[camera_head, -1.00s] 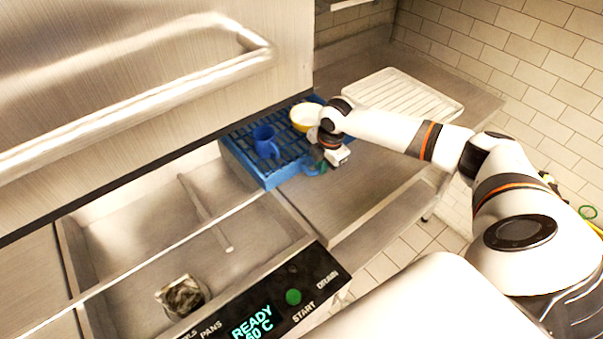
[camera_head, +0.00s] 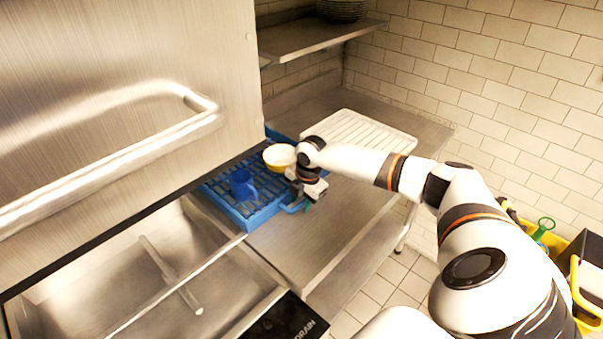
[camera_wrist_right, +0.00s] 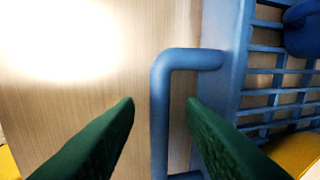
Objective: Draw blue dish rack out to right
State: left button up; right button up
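The blue dish rack (camera_head: 222,207) lies on the steel counter, partly under the raised steel hood. It holds a blue mug (camera_head: 243,186) and a yellow bowl with a pale inside (camera_head: 278,158). My right gripper (camera_head: 306,204) is at the rack's right side, by its blue loop handle (camera_head: 292,209). In the right wrist view, the green fingers of my right gripper (camera_wrist_right: 160,103) are open, one on each side of the handle bar (camera_wrist_right: 160,125), with gaps on both sides. The rack's slotted edge (camera_wrist_right: 229,60) is at the right there. My left gripper is not in view.
The steel counter (camera_head: 320,230) right of the rack is bare. A white ribbed drainer tray (camera_head: 365,135) lies behind my right forearm. A sink basin (camera_head: 120,285) is at the left front. A steel wall shelf (camera_head: 320,38) is above. A yellow container (camera_head: 556,245) stands far right.

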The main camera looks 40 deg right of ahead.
jog(key=shift+r, duration=0.5)
notch_tip(320, 180, up, 11)
jog(key=s+b, duration=0.2)
jog(key=shift+s, duration=0.15)
jog(key=shift+d+f, duration=0.1)
jog(key=shift+f, duration=0.05)
